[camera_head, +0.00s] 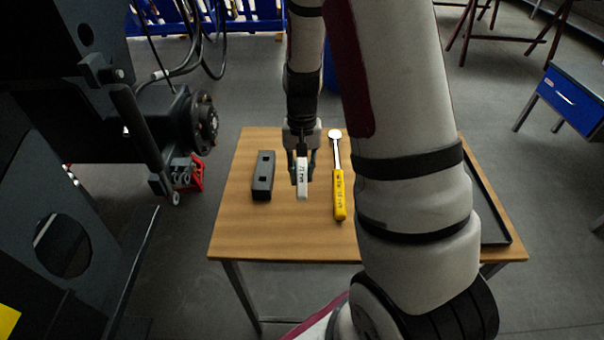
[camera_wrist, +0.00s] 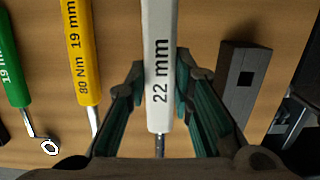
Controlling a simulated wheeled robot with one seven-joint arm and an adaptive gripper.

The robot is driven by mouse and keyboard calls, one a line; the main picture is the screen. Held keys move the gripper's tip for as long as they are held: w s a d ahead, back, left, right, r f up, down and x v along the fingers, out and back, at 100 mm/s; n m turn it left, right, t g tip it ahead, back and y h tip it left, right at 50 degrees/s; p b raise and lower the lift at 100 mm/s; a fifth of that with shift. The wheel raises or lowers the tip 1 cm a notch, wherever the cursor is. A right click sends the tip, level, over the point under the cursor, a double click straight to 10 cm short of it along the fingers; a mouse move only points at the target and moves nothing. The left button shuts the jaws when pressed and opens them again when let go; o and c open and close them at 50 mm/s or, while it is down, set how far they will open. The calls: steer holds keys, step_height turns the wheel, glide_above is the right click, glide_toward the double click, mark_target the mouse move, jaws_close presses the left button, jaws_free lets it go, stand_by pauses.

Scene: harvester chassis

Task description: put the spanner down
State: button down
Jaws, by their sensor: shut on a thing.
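The spanner (camera_wrist: 159,75) has a white handle marked 22 mm. It stands between the two fingers of my gripper (camera_head: 302,172), which is shut on it. In the head view, the white handle (camera_head: 303,185) points toward the near side of the wooden table (camera_head: 280,235). In the wrist view, a short metal part shows below the handle, and the rest of the spanner is hidden. I cannot tell how far the handle is above the table.
A dark block with square holes (camera_head: 263,175) lies left of my gripper. A yellow torque wrench (camera_head: 339,195) lies to the right. A green 19 mm spanner (camera_wrist: 15,65) lies beyond it. A dark tray (camera_head: 492,215) sits at the right edge. The table's front is clear.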

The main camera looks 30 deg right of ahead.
steer(key=shift+w+d+f, duration=0.2)
steer(key=shift+w+d, duration=0.55)
steer(key=shift+w, duration=0.25)
steer(key=shift+f, duration=1.85)
steer(key=c, duration=1.4)
jaws_free()
steer(key=shift+r, duration=0.1)
